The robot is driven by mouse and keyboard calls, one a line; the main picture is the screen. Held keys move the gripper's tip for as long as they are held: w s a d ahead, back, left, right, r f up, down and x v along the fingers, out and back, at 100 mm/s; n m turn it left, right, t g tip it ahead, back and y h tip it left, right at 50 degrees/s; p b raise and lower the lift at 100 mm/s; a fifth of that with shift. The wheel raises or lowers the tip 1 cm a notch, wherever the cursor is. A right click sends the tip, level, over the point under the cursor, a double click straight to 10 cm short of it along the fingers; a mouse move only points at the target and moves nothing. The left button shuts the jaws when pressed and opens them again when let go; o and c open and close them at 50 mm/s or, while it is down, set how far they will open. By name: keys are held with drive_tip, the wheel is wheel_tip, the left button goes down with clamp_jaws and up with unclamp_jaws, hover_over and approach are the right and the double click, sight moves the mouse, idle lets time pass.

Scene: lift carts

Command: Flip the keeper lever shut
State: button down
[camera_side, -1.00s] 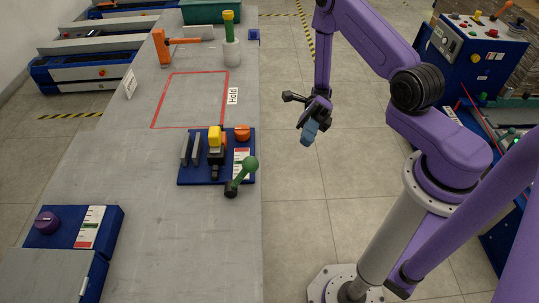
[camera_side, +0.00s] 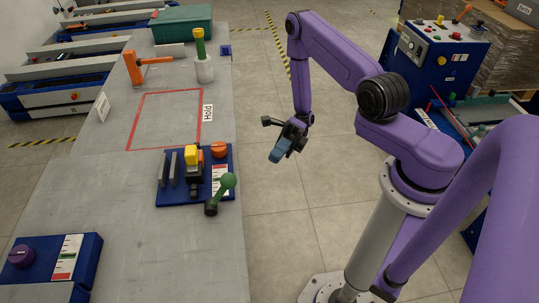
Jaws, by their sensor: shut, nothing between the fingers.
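A blue fixture plate (camera_side: 166,198) lies on the grey table near its right edge. It carries a yellow-topped black clamp-like part (camera_side: 192,157), two grey bars (camera_side: 168,168), an orange knob (camera_side: 219,150) and a lever with a green ball (camera_side: 228,181). I cannot tell which part is the keeper lever. My gripper (camera_side: 278,156) hangs right of the table edge, over the floor in the picture, apart from the fixture. Its bluish fingers point down and left, shut and empty.
A red outlined area (camera_side: 165,120) marked "Hold" is empty behind the fixture. Behind it stand an orange lever arm (camera_side: 152,61), a grey cup with a yellow-green handle (camera_side: 204,68) and a green bin (camera_side: 184,26). A blue box with a purple knob (camera_side: 22,256) sits front left.

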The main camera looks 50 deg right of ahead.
drive_tip(key=w+x, duration=0.2)
drive_tip(key=x, duration=0.9)
drive_tip(key=shift+w+a+r, duration=0.15)
drive_tip(key=shift+w+r, duration=0.2)
drive_tip(key=w+a+r+m+h, duration=0.4)
drive_tip(key=w+a+m, duration=0.2)
drive_tip(key=w+a, duration=0.2)
drive_tip(key=shift+t, duration=0.3)
idle(0.4)
drive_tip(key=shift+a, duration=0.15)
idle(0.3)
